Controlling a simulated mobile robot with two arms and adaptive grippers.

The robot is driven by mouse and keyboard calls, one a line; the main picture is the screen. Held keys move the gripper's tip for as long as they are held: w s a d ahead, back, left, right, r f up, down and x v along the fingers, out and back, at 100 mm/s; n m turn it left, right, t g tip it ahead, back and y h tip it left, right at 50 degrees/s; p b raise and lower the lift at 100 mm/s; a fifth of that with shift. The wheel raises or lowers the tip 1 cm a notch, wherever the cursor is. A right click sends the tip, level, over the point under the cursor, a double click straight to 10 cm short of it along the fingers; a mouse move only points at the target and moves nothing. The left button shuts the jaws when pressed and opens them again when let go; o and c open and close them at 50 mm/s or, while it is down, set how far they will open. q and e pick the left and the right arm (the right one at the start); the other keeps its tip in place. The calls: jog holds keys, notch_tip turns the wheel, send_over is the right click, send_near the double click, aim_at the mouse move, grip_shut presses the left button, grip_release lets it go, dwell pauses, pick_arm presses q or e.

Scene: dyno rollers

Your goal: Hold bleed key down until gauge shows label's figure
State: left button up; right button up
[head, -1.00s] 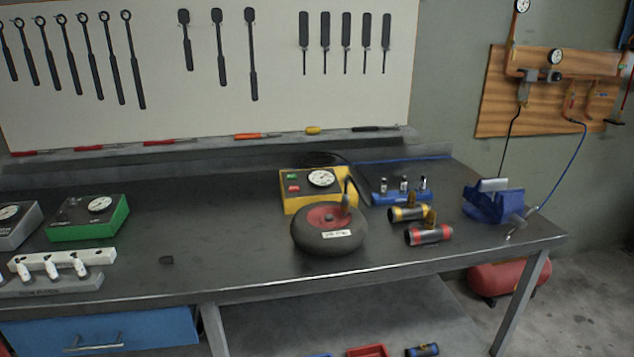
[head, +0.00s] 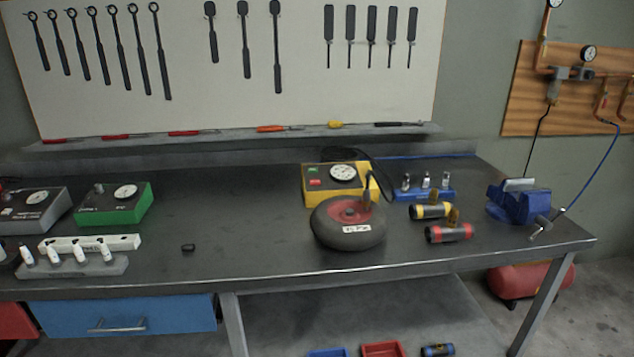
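A yellow gauge box (head: 317,196) stands on the workbench, with a round white dial (head: 343,172) and a green key (head: 313,169) above a red key (head: 315,182) on its top. The dial's needle and the key lettering are too small to read. A black tyre on a red hub (head: 348,234) lies flat in front of the box. A white label (head: 356,229) is on its near side; its figure is not legible. A dark hose runs from behind the box to a fitting (head: 367,190) at the hub. Neither of my grippers is in view.
Green (head: 113,206) and grey (head: 35,212) gauge boxes and a rack of white-topped pieces (head: 75,265) stand at left. Yellow-banded (head: 430,211) and red-banded (head: 449,233) cylinders, a blue holder (head: 424,193) and a blue vise (head: 518,203) stand right. The bench middle is mostly clear.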

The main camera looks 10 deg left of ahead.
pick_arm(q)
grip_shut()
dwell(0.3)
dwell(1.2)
